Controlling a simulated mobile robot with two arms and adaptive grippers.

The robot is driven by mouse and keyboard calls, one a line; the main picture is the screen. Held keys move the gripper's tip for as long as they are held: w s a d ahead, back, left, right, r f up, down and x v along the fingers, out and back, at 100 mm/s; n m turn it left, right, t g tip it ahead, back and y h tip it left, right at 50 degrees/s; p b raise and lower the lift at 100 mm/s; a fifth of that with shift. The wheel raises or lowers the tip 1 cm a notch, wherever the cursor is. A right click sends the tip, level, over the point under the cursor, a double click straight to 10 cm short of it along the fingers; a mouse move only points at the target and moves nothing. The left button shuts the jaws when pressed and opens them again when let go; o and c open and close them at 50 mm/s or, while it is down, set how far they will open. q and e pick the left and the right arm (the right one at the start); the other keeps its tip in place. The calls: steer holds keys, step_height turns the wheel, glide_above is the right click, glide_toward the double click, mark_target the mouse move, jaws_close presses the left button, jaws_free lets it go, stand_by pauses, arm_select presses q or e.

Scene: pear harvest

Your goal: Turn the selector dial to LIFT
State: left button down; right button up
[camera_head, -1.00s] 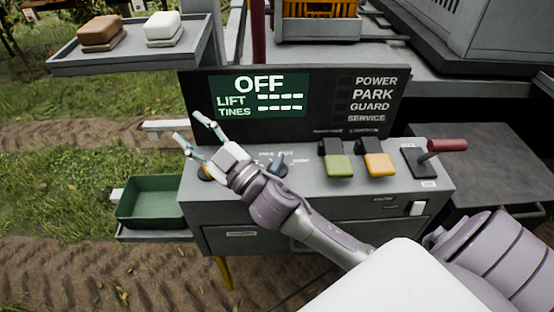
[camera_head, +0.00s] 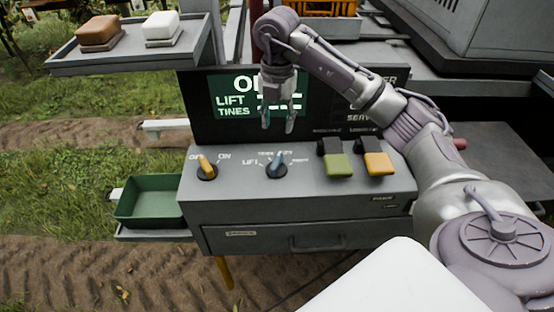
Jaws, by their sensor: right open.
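The selector dial (camera_head: 277,165) has a blue-grey knob and sits on the grey control panel, with LIFT lettered at its left. Its knob leans up and slightly right, away from the LIFT label. My right gripper (camera_head: 277,126) is open and points down above and behind the dial, in front of the display (camera_head: 232,104). It is apart from the dial and holds nothing. The display shows LIFT and TINES lines, and its top word is partly hidden by the gripper. My left gripper is not in view.
An orange on/off knob (camera_head: 206,167) is left of the dial. Green (camera_head: 338,164) and yellow (camera_head: 379,163) switches stand at its right. My right arm hides the red-handled lever's area. A green bin (camera_head: 152,216) sits at left, and a tray (camera_head: 130,55) with two blocks is above.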

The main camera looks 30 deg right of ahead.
glide_above(277, 159)
step_height(277, 159, down, 5)
steer(key=shift+f, duration=0.1)
step_height(277, 159, down, 8)
steer(key=shift+r+p, duration=0.15)
steer(key=shift+p, duration=1.1)
steer(key=shift+w+f, duration=0.1)
steer(key=shift+f, duration=0.2)
jaws_close()
